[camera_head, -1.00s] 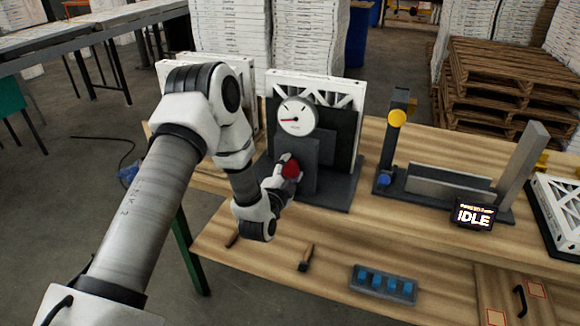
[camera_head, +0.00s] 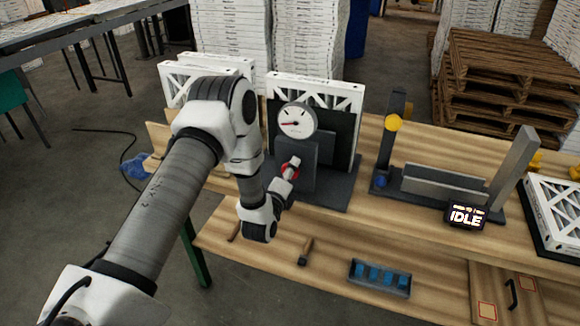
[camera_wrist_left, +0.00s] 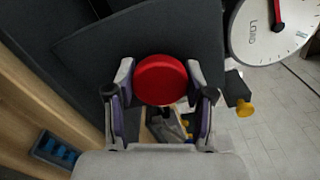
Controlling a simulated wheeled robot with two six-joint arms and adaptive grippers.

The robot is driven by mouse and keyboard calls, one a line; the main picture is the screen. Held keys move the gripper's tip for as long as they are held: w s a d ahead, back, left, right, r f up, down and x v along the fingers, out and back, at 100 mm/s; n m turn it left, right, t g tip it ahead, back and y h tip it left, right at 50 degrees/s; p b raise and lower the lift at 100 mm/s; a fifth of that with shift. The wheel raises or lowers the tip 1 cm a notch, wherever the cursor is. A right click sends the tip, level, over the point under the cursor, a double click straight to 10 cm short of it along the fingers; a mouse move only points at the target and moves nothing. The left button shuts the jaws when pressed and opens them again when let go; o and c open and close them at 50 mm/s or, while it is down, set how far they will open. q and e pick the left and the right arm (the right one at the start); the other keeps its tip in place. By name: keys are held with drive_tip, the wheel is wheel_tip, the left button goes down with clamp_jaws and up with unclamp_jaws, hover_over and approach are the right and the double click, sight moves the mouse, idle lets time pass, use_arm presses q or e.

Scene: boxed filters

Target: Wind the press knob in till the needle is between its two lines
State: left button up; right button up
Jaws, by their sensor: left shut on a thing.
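The red press knob (camera_head: 289,172) is on the front of the dark grey press (camera_head: 318,178). In the left wrist view the knob (camera_wrist_left: 161,80) lies between the two fingers of my left gripper (camera_wrist_left: 162,100), which is shut on it. In the head view my left gripper (camera_head: 291,168) partly covers the knob. The white round gauge (camera_head: 296,121) sits above the knob. Its red needle points to the left, tilted slightly down. The two lines are too small to make out. In the left wrist view the gauge (camera_wrist_left: 268,28) is cut off at the top right. My right gripper is not in view.
A white framed filter (camera_head: 348,95) stands behind the gauge. To the right are a grey fixture with a yellow knob (camera_head: 393,122) and a display reading IDLE (camera_head: 466,216). A tray of blue pieces (camera_head: 380,277) lies at the bench front.

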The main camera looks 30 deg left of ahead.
use_arm(q)
drive_tip(key=m+p, duration=0.3)
drive_tip(key=m, duration=0.3)
drive_tip(key=shift+r+p, duration=0.15)
drive_tip(key=shift+p, duration=0.15)
drive_tip(key=shift+m+p, duration=0.95)
drive_tip(key=shift+m, duration=1.25)
drive_tip(key=shift+f, duration=0.2)
drive_tip(key=o, duration=1.2)
drive_tip(key=v, duration=0.7)
drive_tip(key=shift+s, duration=0.25)
